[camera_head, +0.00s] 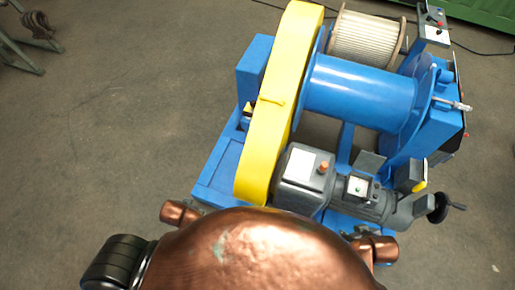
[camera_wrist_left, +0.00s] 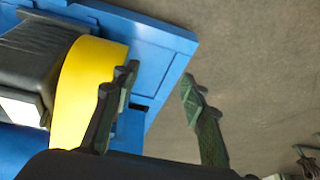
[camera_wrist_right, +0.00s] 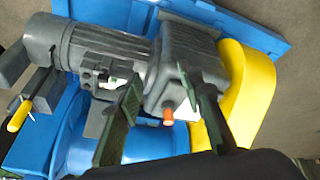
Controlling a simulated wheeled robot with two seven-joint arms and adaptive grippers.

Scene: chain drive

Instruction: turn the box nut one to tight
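The chain drive is a blue machine frame (camera_head: 218,172) with a long yellow guard (camera_head: 275,100), a blue drum (camera_head: 360,92) and a grey gearmotor (camera_head: 303,180). I cannot make out box nut one for certain in any view. My left gripper (camera_wrist_left: 160,75) is open and empty, above the frame corner, with one finger in front of the yellow guard (camera_wrist_left: 88,80). My right gripper (camera_wrist_right: 166,80) is open and empty over the grey gearbox (camera_wrist_right: 180,70). An orange plug (camera_wrist_right: 167,117) shows between its fingers. In the head view I cannot make out either gripper's fingers.
A rope-wound reel (camera_head: 365,40) stands behind the drum. A black handwheel (camera_head: 440,208) sticks out at right. A control box (camera_head: 434,25) is at the back right. A green bin (camera_head: 485,10) stands beyond. The concrete floor (camera_head: 110,120) at left is mostly clear.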

